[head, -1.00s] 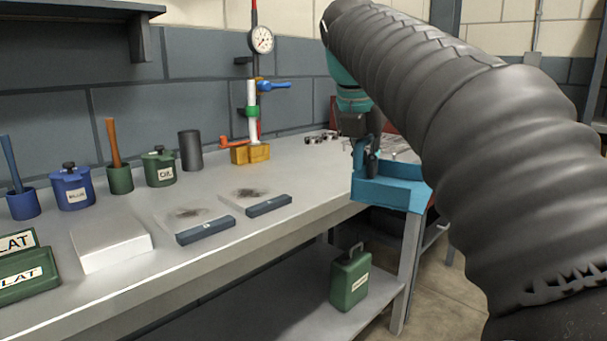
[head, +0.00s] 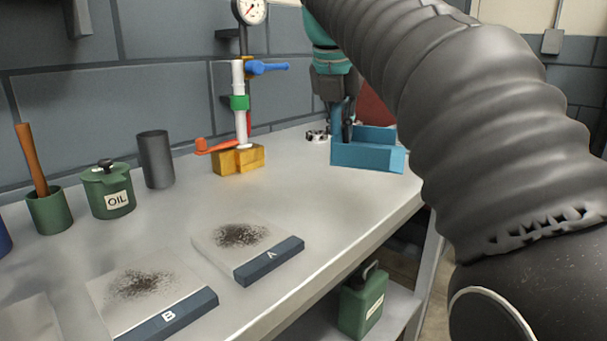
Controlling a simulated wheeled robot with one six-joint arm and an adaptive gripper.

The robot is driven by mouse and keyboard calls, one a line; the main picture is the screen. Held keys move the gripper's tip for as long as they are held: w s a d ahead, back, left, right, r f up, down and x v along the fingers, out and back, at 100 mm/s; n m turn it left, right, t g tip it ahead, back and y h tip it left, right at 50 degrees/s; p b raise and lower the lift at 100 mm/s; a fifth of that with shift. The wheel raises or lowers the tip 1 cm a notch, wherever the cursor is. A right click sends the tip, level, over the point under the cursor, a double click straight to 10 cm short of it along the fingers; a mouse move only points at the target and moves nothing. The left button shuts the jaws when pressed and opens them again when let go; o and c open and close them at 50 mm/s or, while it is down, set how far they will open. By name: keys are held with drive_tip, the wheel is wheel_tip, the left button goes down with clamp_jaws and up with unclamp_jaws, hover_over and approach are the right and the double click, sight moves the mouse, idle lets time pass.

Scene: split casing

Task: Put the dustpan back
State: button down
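The blue dustpan (head: 366,157) is an open, box-like tray at the right end of the bench, just right of the yellow-based stand. My gripper (head: 342,132) points down at the dustpan's left part, with its fingers around the back wall or handle area. The fingertips are partly hidden by the dustpan's front wall, but it appears shut on the dustpan. I cannot tell whether the dustpan touches the bench top or hangs just above it.
Plates A (head: 270,262) and B (head: 167,316) carry dark debris on the bench (head: 330,215). The gauge stand (head: 238,160), oil pot (head: 109,190) and dark cylinder (head: 156,158) stand behind. A green can (head: 363,303) is on the lower shelf. Small metal parts (head: 317,135) lie near the dustpan.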

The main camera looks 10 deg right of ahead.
drive_tip(key=w+a+f, duration=0.1)
drive_tip(key=a, duration=0.1)
drive_tip(key=w+a+f, duration=0.4)
drive_tip(key=shift+a, duration=0.3)
drive_tip(key=shift+f+b, duration=0.85)
drive_tip(key=shift+f, duration=1.25)
drive_tip(key=c, duration=1.3)
unclamp_jaws()
drive_tip(key=shift+f, duration=0.1)
drive_tip(key=p+v, duration=0.1)
drive_tip(key=v, duration=1.1)
drive_tip(key=shift+p, duration=0.35)
